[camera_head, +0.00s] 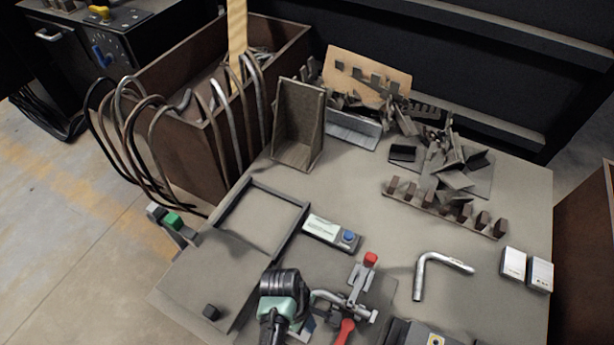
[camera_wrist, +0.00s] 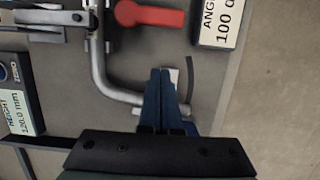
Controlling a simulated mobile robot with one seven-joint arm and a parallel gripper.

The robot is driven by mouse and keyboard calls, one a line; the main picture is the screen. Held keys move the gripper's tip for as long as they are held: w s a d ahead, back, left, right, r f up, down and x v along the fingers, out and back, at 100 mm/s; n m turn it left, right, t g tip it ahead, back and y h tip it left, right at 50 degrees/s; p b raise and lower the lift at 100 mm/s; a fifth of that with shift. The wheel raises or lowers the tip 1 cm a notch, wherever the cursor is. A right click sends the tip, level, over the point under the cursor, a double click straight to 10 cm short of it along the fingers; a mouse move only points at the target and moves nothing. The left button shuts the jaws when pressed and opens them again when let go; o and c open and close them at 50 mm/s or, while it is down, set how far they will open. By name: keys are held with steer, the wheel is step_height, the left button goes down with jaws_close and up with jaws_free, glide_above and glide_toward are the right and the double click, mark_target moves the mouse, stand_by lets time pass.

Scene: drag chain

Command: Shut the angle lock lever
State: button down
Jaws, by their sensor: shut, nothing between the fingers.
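A red lever (camera_wrist: 150,15) shows at the top of the wrist view, with a grey metal clamp at its left end and a label reading "ANGLE" (camera_wrist: 217,20) to its right. In the head view a red handle (camera_head: 345,331) lies at the front of the fixture, and a red-tipped part (camera_head: 370,259) stands behind it. I cannot tell for certain which is the angle lock lever. My gripper (camera_wrist: 160,76) is shut and empty, its blue fingers side by side below the red lever in the wrist view, apart from it. A bent metal tube (camera_wrist: 105,75) passes close to the fingers.
A "HEIGHT" display (camera_wrist: 22,105) is at the left of the wrist view. In the head view a loose bent tube (camera_head: 438,268) and white boxes (camera_head: 526,268) lie on the right of the table (camera_head: 350,205). A rack of brackets (camera_head: 445,208) stands behind. A brown crate (camera_head: 185,140) is at left.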

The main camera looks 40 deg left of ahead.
mark_target(342, 338)
steer(key=x, duration=0.2)
steer(key=shift+f+b, duration=0.35)
steer(key=shift+b, duration=0.05)
steer(key=d, duration=0.1)
steer(key=w+d, duration=0.1)
steer(key=d, duration=0.1)
steer(key=shift+d, duration=0.1)
steer(key=shift+w+d, duration=0.15)
steer(key=shift+d, duration=0.35)
